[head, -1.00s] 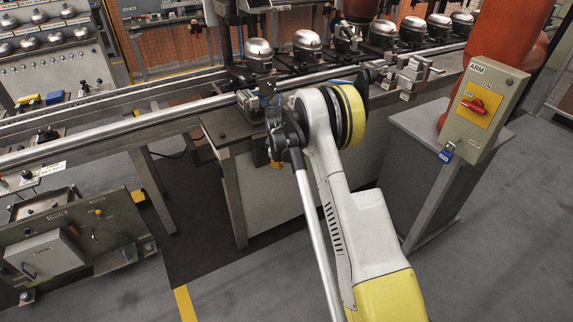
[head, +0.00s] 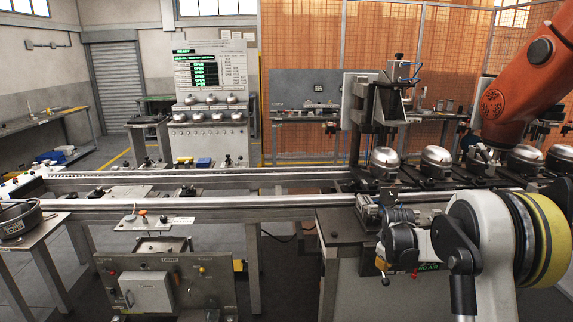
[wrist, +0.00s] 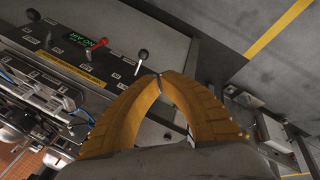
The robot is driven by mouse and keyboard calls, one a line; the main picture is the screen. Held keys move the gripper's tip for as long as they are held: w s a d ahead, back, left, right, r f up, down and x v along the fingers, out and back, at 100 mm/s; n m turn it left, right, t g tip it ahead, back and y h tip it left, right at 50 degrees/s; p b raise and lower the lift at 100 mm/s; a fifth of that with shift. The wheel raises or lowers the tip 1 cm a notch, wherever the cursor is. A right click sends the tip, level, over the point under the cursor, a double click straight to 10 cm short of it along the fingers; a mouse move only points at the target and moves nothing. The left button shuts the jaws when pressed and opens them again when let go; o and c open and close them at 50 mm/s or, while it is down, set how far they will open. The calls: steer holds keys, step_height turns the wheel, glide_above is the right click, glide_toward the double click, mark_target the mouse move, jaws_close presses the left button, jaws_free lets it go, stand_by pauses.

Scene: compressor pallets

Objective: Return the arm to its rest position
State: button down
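My arm (head: 480,245), white with a yellow band, stands at the lower right of the head view, in front of the conveyor rail. In the wrist view the two orange fingers of my gripper (wrist: 160,79) come together at their tips, with nothing visible between them. The fingertips appear over the edge of a grey control panel (wrist: 118,85). In the head view the fingers are mostly hidden behind my wrist.
The panel carries a red lever (wrist: 97,45), a dark-knobbed lever (wrist: 142,54) and a green "NO AIR" display (wrist: 80,40). Several domed compressors (head: 436,162) line the conveyor (head: 200,203). An orange robot arm (head: 530,80) reaches in at the right. Grey floor shows beyond the panel.

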steer(key=s+a+r+m+t, duration=0.1)
steer(key=s+a+r, duration=0.2)
steer(key=s+r, duration=0.3)
steer(key=s+a+r+m, duration=0.1)
steer(key=s+a+r, duration=0.2)
steer(key=s+r, duration=0.3)
steer(key=s+a+r+m+t, duration=0.1)
steer(key=s+a+r+m, duration=0.1)
steer(key=s+a+r, duration=0.3)
steer(key=s+a+m+t+y, duration=0.1)
steer(key=s+a+m, duration=0.2)
steer(key=s, duration=1.8)
steer(key=shift+a+y, duration=0.3)
steer(key=shift+a, duration=0.35)
steer(key=shift+s, duration=0.1)
